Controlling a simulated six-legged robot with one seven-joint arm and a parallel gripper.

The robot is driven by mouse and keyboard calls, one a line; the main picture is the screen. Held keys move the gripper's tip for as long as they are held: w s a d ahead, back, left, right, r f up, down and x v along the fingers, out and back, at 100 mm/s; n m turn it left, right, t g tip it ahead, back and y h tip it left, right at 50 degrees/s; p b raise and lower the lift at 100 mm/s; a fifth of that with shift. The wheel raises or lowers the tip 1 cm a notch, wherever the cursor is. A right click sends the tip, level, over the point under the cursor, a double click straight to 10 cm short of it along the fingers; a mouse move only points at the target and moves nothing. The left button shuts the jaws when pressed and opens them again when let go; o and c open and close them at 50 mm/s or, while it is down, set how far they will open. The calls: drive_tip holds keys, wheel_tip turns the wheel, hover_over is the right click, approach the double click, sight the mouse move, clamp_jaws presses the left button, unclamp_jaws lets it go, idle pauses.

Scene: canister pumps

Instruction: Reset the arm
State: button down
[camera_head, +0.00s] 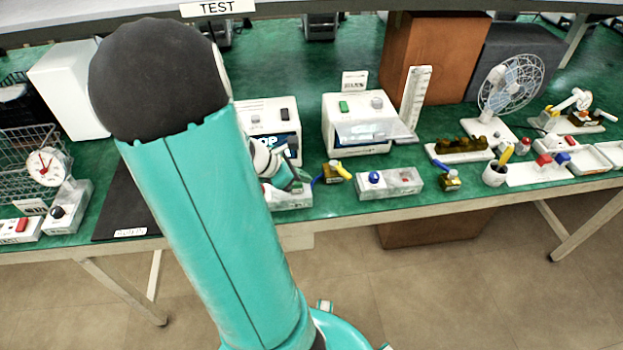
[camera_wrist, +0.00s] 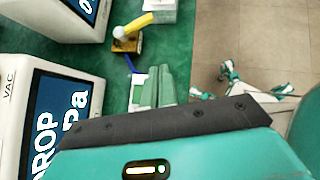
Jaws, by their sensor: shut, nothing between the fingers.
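My teal arm fills the left middle of the head view and hides part of the bench. My gripper (camera_head: 293,181) shows just past the arm, over the front part of the bench, in front of a white pump unit with a dark screen (camera_head: 284,145). In the wrist view my gripper (camera_wrist: 158,86) points down at the green bench top. Its green fingers are together and hold nothing. A small brass-coloured block with a yellow lever (camera_wrist: 128,40) lies beyond the fingertips, apart from them. It also shows in the head view (camera_head: 334,173), right of my gripper.
A second pump unit (camera_head: 357,125) stands to the right, with a grey box with a blue knob (camera_head: 390,182) in front. A wire basket (camera_head: 28,160) and dial are left. The bench's front edge is close.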

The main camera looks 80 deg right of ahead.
drive_tip(key=shift+w+a+r, duration=0.2)
drive_tip(key=shift+a+r, duration=0.05)
drive_tip(key=shift+r, duration=0.05)
drive_tip(key=w+a+r+m+t+y, duration=0.1)
drive_tip(key=w+a+r+m+t, duration=0.3)
drive_tip(key=w+a, duration=0.5)
drive_tip(key=w+a+r+m+t, duration=0.1)
drive_tip(key=w+a+r+t, duration=0.3)
drive_tip(key=w+a, duration=0.5)
drive_tip(key=a+r+m+t+y, duration=0.1)
drive_tip(key=a+r, duration=0.4)
drive_tip(key=a, duration=0.6)
drive_tip(key=a+r+m+t+y, duration=0.1)
drive_tip(key=a+r+t+y, duration=0.2)
drive_tip(key=a, duration=0.9)
wheel_tip(320, 180, up, 2)
drive_tip(key=shift+s+a+r+m+t+y, duration=0.15)
drive_tip(key=shift+s+m+t+y, duration=0.15)
drive_tip(key=shift+s+m, duration=0.15)
